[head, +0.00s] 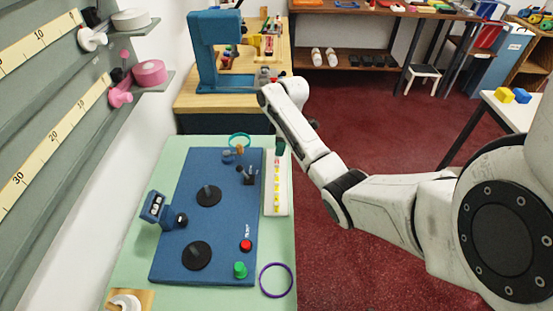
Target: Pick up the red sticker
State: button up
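I cannot make out a sticker that is clearly red. A white strip (283,206) with a row of small yellow marks lies on the right side of the green counter; its marks are too small to read well. A small round red piece (246,245) sits on the blue board near its lower right corner, and I cannot tell whether it is a button or a sticker. My gripper (265,77) is at the far end of my arm, near the wooden table's front edge, beyond the green counter. It is small and partly hidden by my wrist, so its fingers are unclear.
A purple ring (276,280) lies at the right edge. A blue machine (207,55) stands on the wooden table. Red floor is open at right.

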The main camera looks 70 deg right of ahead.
aim_at(277, 160)
jog(key=shift+w+a+f, duration=0.1)
jog(key=shift+w+f, duration=0.05)
jog(key=shift+f, duration=0.8)
jog(key=shift+w+a+f, duration=0.1)
jog(key=shift+f, duration=0.85)
jog(key=shift+c, duration=0.4)
grip_shut()
